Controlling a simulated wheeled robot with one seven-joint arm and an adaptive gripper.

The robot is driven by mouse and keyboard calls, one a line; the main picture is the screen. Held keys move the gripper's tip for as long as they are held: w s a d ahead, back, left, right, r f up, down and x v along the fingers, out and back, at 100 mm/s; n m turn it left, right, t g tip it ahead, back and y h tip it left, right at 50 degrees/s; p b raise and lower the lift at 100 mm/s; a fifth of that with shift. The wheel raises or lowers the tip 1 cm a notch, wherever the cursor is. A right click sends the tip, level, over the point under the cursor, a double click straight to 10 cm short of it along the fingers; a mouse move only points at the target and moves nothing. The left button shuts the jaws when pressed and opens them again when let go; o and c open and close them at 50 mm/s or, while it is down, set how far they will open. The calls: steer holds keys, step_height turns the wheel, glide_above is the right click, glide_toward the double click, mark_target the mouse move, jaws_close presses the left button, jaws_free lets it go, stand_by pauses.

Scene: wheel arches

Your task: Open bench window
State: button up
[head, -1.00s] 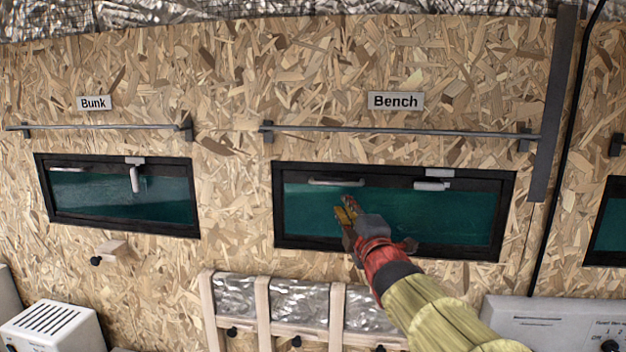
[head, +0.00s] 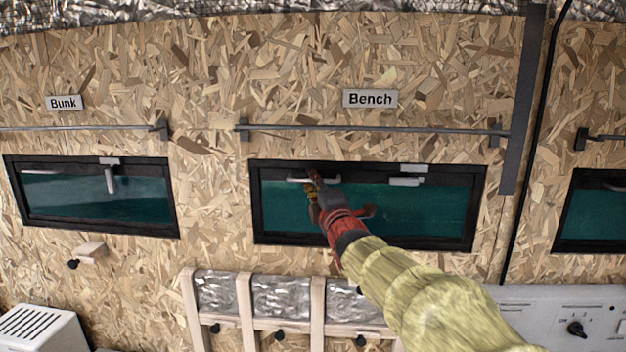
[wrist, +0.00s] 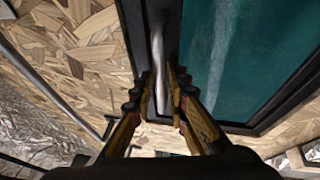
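The bench window (head: 365,205) has a black frame and a teal pane, under the sign "Bench" (head: 370,98). It looks closed. A pale bar handle (head: 295,180) sits at its upper left. A white latch (head: 405,182) at its upper right lies sideways. My gripper (head: 312,178) is at the right part of the handle and hides some of it. In the wrist view, the handle (wrist: 157,45) runs between the fingers of my gripper (wrist: 160,72). The fingers stand apart on either side of it, with narrow gaps; firm contact does not show.
A metal rail (head: 370,129) runs along the wall above the window. The bunk window (head: 95,195) is at left, its latch (head: 110,177) hanging down. A wooden rack (head: 317,300) with foil panels is below. A grey control panel (head: 580,315) is at lower right.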

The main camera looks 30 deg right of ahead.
steer(key=shift+f, duration=0.1)
jaws_close()
stand_by(0.8)
